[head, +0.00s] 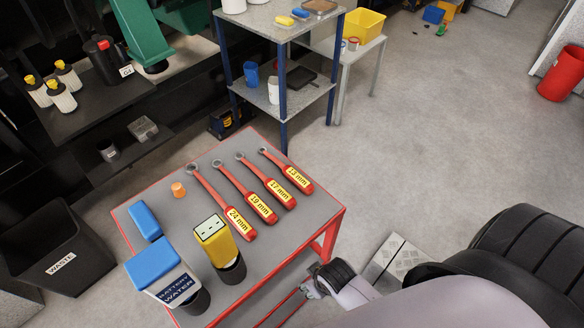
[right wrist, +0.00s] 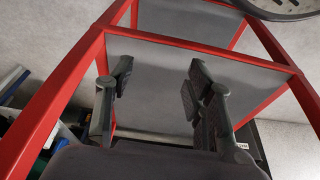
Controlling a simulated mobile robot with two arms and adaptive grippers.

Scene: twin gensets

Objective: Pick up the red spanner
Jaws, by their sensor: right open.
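Several red-handled spanners lie side by side on the grey top of a red-framed table (head: 305,222) in the head view. Their yellow labels mark a 24 mm spanner (head: 228,208), a 19 mm spanner (head: 249,195), a 17 mm spanner (head: 270,184) and a smaller one (head: 290,173) whose number is hard to read. My right gripper (head: 307,289) is beside the table's near right edge, apart from the spanners. In the right wrist view, its fingers (right wrist: 158,92) are spread and empty before the table's red frame (right wrist: 210,54); no spanner shows there. My left gripper is out of view.
A blue-capped battery water bottle (head: 170,283), a yellow-topped item (head: 216,240), a blue block (head: 145,221) and an orange piece (head: 178,189) share the table. A waste bin (head: 62,250) stands left, a blue-legged shelf (head: 283,100) behind.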

